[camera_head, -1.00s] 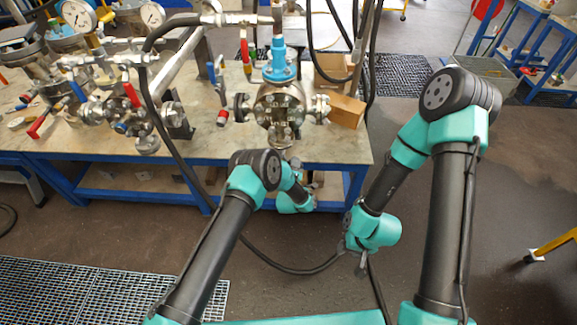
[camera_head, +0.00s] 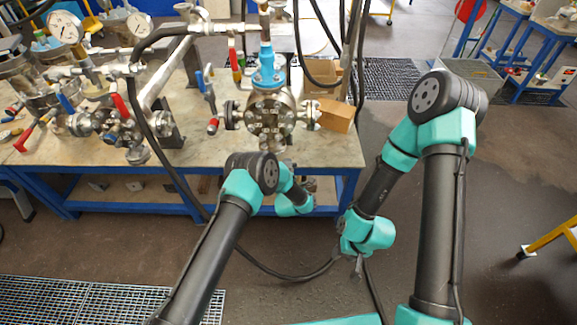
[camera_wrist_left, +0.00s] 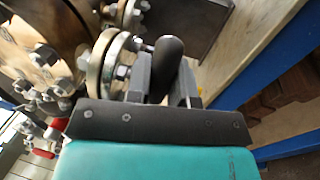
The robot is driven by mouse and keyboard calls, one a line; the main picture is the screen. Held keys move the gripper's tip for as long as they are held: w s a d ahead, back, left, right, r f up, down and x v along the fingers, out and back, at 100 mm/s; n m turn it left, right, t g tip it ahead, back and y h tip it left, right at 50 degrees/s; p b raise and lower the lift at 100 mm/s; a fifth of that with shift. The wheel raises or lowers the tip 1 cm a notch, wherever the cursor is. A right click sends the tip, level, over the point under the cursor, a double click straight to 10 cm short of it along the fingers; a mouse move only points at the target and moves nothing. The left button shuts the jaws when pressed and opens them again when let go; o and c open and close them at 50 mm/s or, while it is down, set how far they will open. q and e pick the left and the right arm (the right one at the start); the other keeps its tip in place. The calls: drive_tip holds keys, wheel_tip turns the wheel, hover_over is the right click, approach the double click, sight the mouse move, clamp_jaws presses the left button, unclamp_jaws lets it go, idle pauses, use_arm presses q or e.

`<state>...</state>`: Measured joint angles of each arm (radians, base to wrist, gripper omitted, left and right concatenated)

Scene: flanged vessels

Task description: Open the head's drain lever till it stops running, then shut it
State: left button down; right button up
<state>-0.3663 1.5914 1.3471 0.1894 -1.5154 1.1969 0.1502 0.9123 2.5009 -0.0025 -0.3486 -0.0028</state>
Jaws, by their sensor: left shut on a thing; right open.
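The flanged steel vessel head (camera_head: 268,122), topped by a blue fitting (camera_head: 267,68), stands near the bench's front edge. My left arm reaches to just below it, and its gripper's fingers are hidden in the head view. In the left wrist view, my left gripper (camera_wrist_left: 163,82) is shut on a black rounded handle, which I take as the drain lever (camera_wrist_left: 168,55). A bolted flange (camera_wrist_left: 112,65) is just left of the fingers. No running liquid can be made out. My right gripper (camera_head: 357,264) is open and empty, pointing down in front of the bench.
The blue-framed bench (camera_head: 190,160) holds red- and blue-handled valves (camera_head: 118,108) and gauges at left. A cardboard box (camera_head: 336,115) stands right of the vessel. Floor to the right is mostly clear.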

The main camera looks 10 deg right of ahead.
use_arm(q)
drive_tip(key=c, duration=1)
unclamp_jaws()
drive_tip(key=v, duration=1.7)
drive_tip(key=shift+s+f, duration=0.1)
drive_tip(key=shift+s, duration=0.1)
